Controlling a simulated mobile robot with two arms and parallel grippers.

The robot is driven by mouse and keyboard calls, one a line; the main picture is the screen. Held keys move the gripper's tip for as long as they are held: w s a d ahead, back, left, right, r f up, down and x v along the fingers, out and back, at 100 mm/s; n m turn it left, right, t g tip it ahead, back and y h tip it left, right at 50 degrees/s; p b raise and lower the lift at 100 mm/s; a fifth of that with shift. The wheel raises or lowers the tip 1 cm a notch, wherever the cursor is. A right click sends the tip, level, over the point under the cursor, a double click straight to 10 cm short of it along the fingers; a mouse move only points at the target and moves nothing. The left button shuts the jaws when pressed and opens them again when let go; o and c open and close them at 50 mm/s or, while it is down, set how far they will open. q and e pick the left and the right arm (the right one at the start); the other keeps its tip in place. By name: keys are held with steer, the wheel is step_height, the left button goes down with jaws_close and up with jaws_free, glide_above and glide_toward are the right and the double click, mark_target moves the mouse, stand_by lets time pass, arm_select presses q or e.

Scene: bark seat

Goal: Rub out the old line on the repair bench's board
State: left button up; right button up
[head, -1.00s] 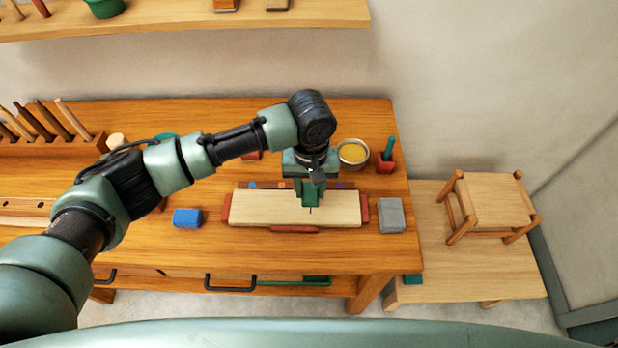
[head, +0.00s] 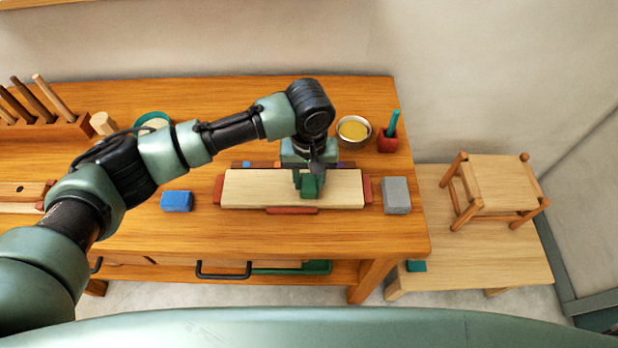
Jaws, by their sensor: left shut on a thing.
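The pale wooden board (head: 250,189) lies on the repair bench (head: 130,232), framed by red pieces at its left, right and front edges. My left gripper (head: 309,172) is over the board, right of its middle, shut on a dark green block (head: 312,186). The block is at the board's surface; I cannot tell whether it touches. No line shows on the bare parts of the board; the part under the block and gripper is hidden. My right gripper is not in view.
A blue block (head: 177,201) lies left of the board and a grey block (head: 396,195) right of it. Behind are a bowl of yellow stuff (head: 353,131) and a red pot (head: 388,141). A small stool (head: 489,185) stands on a lower table at right.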

arm_select(q)
steer(key=shift+f, duration=0.6)
stand_by(0.5)
